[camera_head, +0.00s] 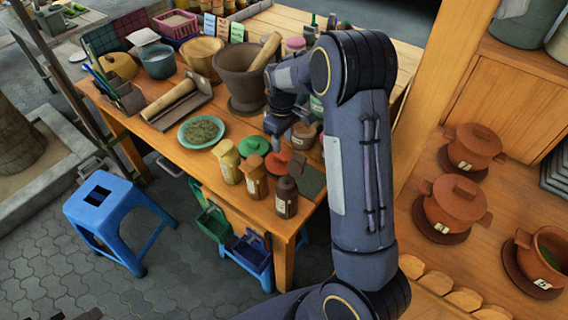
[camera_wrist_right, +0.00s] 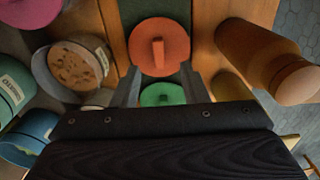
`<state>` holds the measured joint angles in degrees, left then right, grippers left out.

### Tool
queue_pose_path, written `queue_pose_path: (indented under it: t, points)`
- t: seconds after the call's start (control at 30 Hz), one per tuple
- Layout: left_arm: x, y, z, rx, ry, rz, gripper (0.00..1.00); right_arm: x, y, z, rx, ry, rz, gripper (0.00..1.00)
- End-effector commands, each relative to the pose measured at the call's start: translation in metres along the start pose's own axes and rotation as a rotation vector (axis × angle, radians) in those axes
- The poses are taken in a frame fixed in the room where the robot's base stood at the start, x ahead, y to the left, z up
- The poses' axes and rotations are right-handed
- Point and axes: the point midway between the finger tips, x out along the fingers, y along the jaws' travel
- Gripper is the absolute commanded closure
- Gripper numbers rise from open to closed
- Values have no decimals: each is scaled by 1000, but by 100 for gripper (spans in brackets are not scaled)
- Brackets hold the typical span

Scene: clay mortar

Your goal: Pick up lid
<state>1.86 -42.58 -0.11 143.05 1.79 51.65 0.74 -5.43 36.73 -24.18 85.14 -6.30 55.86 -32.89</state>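An orange-red lid (camera_head: 277,163) with a raised bar handle lies on the wooden table, partly hidden by bottles in the head view. In the right wrist view the orange-red lid (camera_wrist_right: 159,46) is just beyond the fingertips, its handle upright in the picture. A green lid (camera_head: 253,146) lies beside it; the green lid (camera_wrist_right: 162,95) also shows between the fingers in the wrist view. My right gripper (camera_head: 274,132) hangs above the table near both lids. The gripper (camera_wrist_right: 159,70) is open and empty, fingers apart. My left gripper is out of view.
Bottles (camera_head: 255,178) stand in front of the lids. A pot with brown contents (camera_wrist_right: 78,68) is left in the wrist view. A mortar (camera_head: 238,80) and a green plate (camera_head: 201,131) are nearby. Lidded clay pots (camera_head: 456,203) stand at the right.

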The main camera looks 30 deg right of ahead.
Motion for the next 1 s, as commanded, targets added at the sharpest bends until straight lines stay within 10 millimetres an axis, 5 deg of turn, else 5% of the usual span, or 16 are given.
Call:
queue_pose_path:
  t: [0.6,0.87,1.0]
  points:
    - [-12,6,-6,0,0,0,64,73,3,-8,-1,-4,0,60]
    - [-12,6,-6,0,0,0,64,77,4,-8,0,-1,1,60]
    - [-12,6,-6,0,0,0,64,77,3,-8,0,-1,1,76]
